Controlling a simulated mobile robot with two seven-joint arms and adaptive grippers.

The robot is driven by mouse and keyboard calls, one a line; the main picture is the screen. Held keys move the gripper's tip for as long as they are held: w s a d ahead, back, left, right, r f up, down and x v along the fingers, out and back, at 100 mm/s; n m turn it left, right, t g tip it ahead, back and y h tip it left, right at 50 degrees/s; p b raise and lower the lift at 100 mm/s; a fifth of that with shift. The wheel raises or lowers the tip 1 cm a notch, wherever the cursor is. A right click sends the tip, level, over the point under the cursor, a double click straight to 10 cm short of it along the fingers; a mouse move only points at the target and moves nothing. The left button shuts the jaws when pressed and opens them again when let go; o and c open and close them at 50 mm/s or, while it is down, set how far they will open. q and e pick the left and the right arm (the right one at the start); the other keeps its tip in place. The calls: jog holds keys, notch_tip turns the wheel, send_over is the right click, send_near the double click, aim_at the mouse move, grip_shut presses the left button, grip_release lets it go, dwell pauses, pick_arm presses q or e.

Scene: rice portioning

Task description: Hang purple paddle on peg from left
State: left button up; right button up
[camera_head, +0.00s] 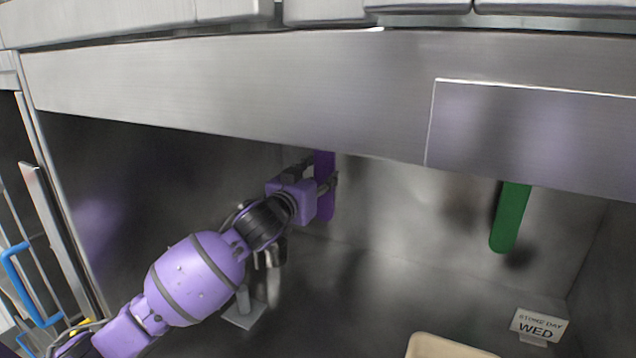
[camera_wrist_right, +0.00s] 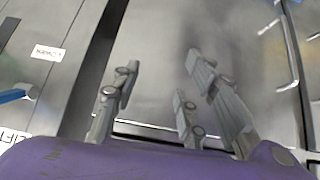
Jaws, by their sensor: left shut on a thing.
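The purple paddle (camera_head: 326,207) is upright near the back wall, left of centre in the head view. Its top is cut off from sight by the lower edge of the steel hood. My left gripper (camera_head: 322,176) is shut on the purple paddle, with fingers on both sides of it. The peg is not visible, so I cannot tell whether the paddle touches it. My right gripper (camera_wrist_right: 160,82) shows only in the right wrist view, with its fingers spread apart and nothing between them.
A green paddle (camera_head: 510,218) hangs down at the right, its top also behind the hood (camera_head: 230,85). A small "WED" sign (camera_head: 538,325) and a beige container (camera_head: 440,346) are at the lower right. A metal stand (camera_head: 244,308) is below my left arm.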

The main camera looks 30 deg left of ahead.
pick_arm(q)
jog(key=shift+w+f+b, duration=0.2)
jog(key=shift+w+b, duration=0.25)
jog(key=shift+w, duration=0.35)
jog(key=shift+w+a, duration=0.1)
jog(key=shift+w, duration=0.4)
jog(key=shift+w+f+b, duration=0.1)
jog(key=shift+w+b, duration=1)
jog(key=shift+w, duration=0.4)
jog(key=shift+w+a+f+p, duration=0.1)
jog(key=shift+w+f+p, duration=0.25)
jog(key=shift+w, duration=0.3)
jog(key=o, duration=1.3)
jog(key=shift+c, duration=0.2)
